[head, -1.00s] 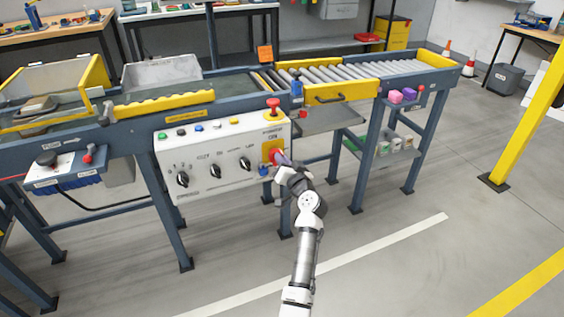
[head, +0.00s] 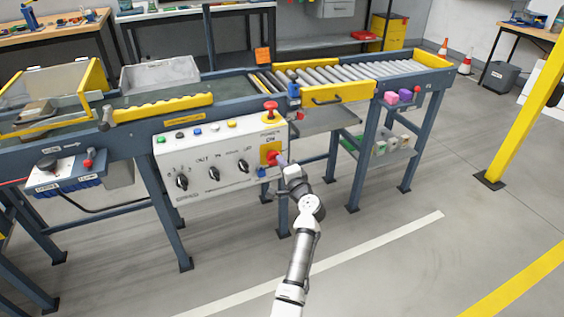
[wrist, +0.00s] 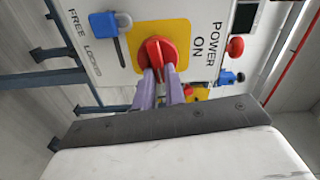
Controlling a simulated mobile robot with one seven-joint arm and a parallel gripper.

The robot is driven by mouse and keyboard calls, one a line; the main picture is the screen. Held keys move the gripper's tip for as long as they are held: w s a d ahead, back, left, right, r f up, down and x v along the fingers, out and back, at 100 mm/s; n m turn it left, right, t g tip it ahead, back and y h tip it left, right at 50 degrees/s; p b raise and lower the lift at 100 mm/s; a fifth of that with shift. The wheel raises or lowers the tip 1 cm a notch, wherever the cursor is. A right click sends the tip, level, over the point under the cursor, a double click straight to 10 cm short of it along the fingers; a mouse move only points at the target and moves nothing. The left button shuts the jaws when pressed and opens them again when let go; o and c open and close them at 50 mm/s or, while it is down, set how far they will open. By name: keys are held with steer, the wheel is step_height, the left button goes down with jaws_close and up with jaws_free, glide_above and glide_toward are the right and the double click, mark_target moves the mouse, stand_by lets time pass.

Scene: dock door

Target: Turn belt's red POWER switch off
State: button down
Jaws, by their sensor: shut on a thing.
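The red POWER switch (wrist: 157,54) is a round knob on a yellow plate (wrist: 174,30) on the white control panel (head: 215,172). In the wrist view the word ON stands beside it, and POWER is printed farther along. My gripper (wrist: 162,84) is shut on the red switch, its two purplish fingers reaching to the knob. In the head view my gripper (head: 279,161) is at the panel's right end, and it partly hides the switch (head: 271,156).
A blue padlock-like piece (wrist: 109,25) sits near the FREE and LOCKED labels, close to my fingers. A red mushroom button (head: 270,105) stands on the panel's top right. Black knobs (head: 214,173) lie left along the panel. The floor in front is clear.

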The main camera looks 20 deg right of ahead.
steer(key=shift+r+m, duration=0.1)
steer(key=shift+m, duration=0.8)
steer(key=shift+p, duration=0.3)
steer(key=c, duration=1.5)
jaws_free()
steer(key=shift+o, duration=0.2)
steer(key=shift+f, duration=0.2)
steer(key=s, duration=1.3)
steer(key=shift+s+d+b, duration=0.25)
steer(key=shift+s+b, duration=0.05)
steer(key=shift+s, duration=0.05)
steer(key=shift+r, duration=0.1)
